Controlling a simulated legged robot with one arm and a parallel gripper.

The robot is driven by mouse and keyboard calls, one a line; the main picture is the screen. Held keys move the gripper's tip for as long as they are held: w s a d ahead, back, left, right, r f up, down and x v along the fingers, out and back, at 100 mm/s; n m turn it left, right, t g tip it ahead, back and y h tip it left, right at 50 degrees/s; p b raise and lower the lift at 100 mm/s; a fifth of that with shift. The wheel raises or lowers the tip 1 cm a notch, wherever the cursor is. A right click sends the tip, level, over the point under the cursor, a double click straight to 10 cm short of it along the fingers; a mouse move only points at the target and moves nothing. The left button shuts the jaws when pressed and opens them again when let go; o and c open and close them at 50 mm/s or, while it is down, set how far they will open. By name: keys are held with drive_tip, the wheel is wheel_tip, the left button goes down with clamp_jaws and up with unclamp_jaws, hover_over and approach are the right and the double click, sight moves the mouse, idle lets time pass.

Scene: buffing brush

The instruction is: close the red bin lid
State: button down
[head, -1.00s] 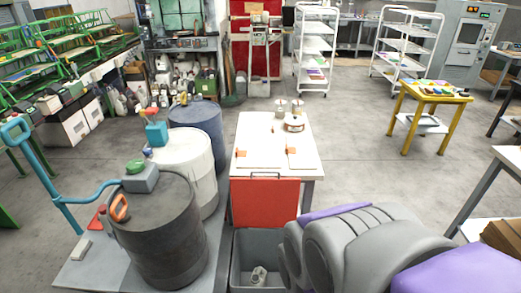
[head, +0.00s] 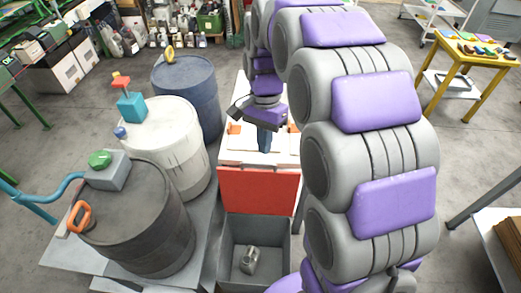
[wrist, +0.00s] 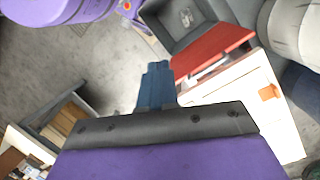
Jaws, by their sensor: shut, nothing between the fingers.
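The red bin lid (head: 259,191) stands open and upright at the rear edge of the grey bin (head: 284,247), in front of the white table. In the wrist view the red lid (wrist: 213,52) lies above and right of my fingers, beside the grey bin (wrist: 172,22). A metallic object (head: 249,260) rests inside the bin. My gripper (head: 265,140) is shut and empty above the white table, behind the lid. In the wrist view its blue fingers (wrist: 157,70) point toward the lid's side and appear apart from it.
The white table (head: 233,146) carries orange pieces and is partly hidden by my arm. Dark, white and blue drums (head: 130,225) stand on a grey platform at left. A yellow table (head: 470,62) stands at right. Open floor lies beyond the drums.

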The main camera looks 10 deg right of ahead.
drive_tip(key=w+d+f+m+p, duration=0.25)
drive_tip(key=w+f+m, duration=0.35)
drive_tip(key=w, duration=0.5)
drive_tip(key=w+d+f+m+p, duration=0.2)
drive_tip(key=w+d+f+m, duration=0.3)
drive_tip(key=w, duration=0.5)
drive_tip(key=s+a+f+b, duration=0.2)
drive_tip(key=s+f, duration=0.1)
drive_tip(key=f, duration=0.2)
drive_tip(key=s+a+f+m+b, duration=0.1)
drive_tip(key=s+a+f+b, duration=0.1)
drive_tip(key=f, duration=0.4)
drive_tip(key=shift+s+g+y, duration=0.3)
drive_tip(key=shift+s+g, duration=0.1)
drive_tip(key=shift+s, duration=0.45)
